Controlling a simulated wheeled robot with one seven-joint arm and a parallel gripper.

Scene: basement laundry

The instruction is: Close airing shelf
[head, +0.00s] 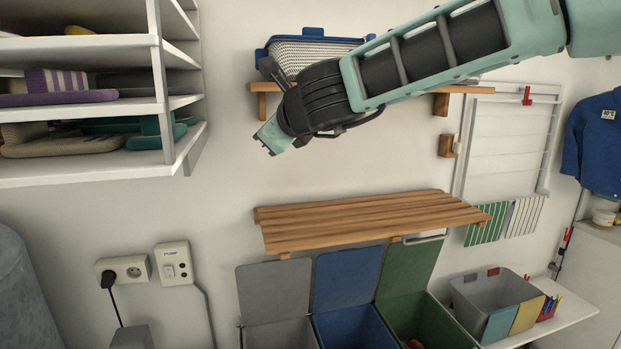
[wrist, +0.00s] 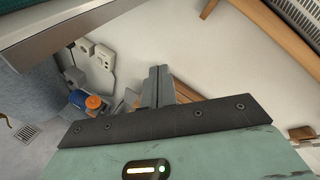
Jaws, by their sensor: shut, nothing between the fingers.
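The airing shelf appears to be the wooden slatted board (head: 365,220) on the wall, above the open bins. It stands out from the wall, roughly level, with its top slats showing. Part of its slatted wood shows behind my fingers in the wrist view (wrist: 188,92). My gripper (head: 268,148) is above the board's left end and apart from it, below the upper wall shelf. Its fingers are together with nothing between them, as the wrist view shows (wrist: 158,85).
An upper wooden shelf (head: 262,87) holds a blue-rimmed basket (head: 300,58). A white shelf unit (head: 80,173) with folded cloths stands at left. Grey, blue (head: 347,278) and green bins stand open below the board. A white drying frame (head: 510,140) hangs at right.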

